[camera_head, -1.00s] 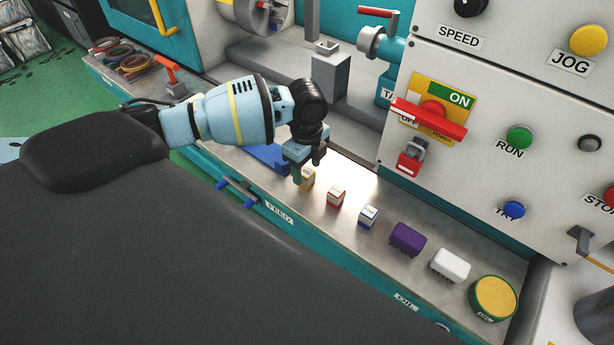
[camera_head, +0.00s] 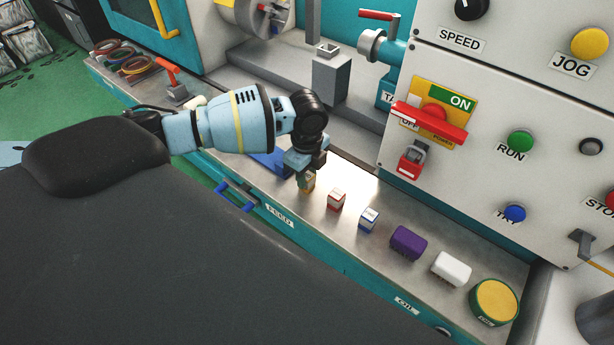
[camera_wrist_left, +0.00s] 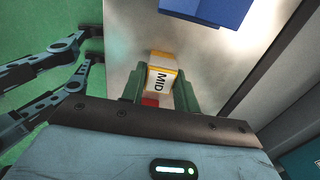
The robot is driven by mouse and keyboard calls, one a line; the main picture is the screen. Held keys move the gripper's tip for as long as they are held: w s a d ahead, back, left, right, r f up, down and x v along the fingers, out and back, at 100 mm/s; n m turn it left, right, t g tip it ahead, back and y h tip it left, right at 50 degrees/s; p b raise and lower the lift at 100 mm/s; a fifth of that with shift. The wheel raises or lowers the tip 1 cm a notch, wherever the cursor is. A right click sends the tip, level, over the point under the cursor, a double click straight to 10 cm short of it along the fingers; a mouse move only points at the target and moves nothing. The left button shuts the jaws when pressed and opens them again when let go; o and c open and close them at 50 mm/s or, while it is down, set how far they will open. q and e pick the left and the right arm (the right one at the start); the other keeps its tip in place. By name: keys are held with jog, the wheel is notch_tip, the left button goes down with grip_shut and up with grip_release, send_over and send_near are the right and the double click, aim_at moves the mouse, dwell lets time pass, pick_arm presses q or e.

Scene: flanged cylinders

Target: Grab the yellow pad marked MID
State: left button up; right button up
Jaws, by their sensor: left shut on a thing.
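The yellow pad marked MID (camera_wrist_left: 162,76) is a small white block with yellow bands. My left gripper (camera_head: 306,174) is shut on it, pointing down at the bench. In the left wrist view the pad sits between the two green fingers of my left gripper (camera_wrist_left: 161,92), with its MID label facing the camera. In the head view the pad (camera_head: 307,184) is partly hidden by the fingers. I cannot tell whether it still touches the bench. My right gripper is not in view.
A red-banded block (camera_head: 336,199), a blue-banded block (camera_head: 368,219), a purple block (camera_head: 408,242), a white block (camera_head: 451,268) and a yellow-topped round tin (camera_head: 494,301) line the bench to the right. A blue object (camera_head: 268,161) lies just left. The control panel (camera_head: 480,130) rises behind.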

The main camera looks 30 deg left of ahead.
aim_at(307, 175)
pick_arm(q)
jog(key=shift+r, duration=0.1)
